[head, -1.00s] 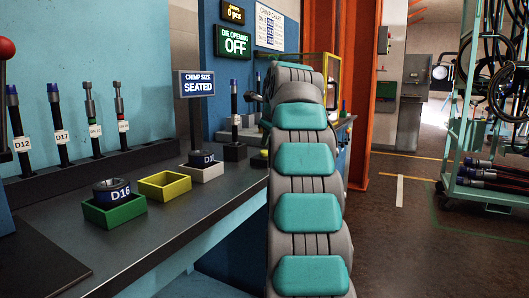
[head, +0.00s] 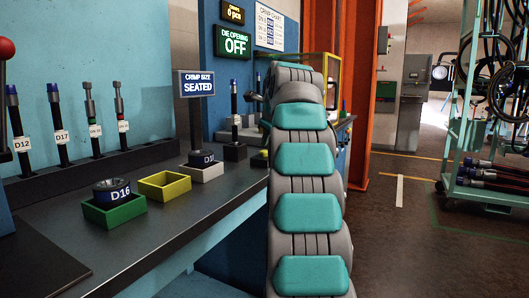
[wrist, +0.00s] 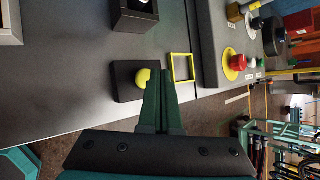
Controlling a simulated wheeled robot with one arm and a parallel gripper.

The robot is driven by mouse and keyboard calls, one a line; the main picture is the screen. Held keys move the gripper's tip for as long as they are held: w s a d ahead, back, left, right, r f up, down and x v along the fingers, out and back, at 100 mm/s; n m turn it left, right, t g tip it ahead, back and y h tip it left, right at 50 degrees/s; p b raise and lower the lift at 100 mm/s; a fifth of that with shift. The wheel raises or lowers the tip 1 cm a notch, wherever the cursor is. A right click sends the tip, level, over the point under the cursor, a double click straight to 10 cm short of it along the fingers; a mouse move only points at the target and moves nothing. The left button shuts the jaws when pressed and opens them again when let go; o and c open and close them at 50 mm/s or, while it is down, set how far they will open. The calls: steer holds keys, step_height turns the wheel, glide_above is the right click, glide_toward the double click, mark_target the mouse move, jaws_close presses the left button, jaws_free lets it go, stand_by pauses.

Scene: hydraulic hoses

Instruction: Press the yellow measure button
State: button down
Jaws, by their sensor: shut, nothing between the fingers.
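The yellow measure button (wrist: 142,78) is a round dome on a small black box in the wrist view. My gripper (wrist: 163,73) is shut and empty. Its dark green fingertips appear just right of the button and overlap its edge in the picture; I cannot tell whether they touch it. In the head view a bit of yellow (head: 264,153), likely the button, shows beside my arm, and my gripper is hidden behind the arm. The crimp size display (head: 196,83) reads SEATED.
A yellow square frame (wrist: 183,68) lies close right of the button box. A red button on a yellow base (wrist: 236,64) is farther right. On the bench stand a green tray (head: 114,211) with the D16 ring, a yellow tray (head: 164,186) and a hose rack (head: 95,169).

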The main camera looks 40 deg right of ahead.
steer(key=shift+f, duration=0.2)
steer(key=shift+f, duration=0.25)
steer(key=shift+f, duration=0.45)
stand_by(1.2)
steer(key=shift+r+p, duration=0.9)
steer(key=shift+r, duration=0.05)
steer(key=shift+f, duration=0.1)
stand_by(0.4)
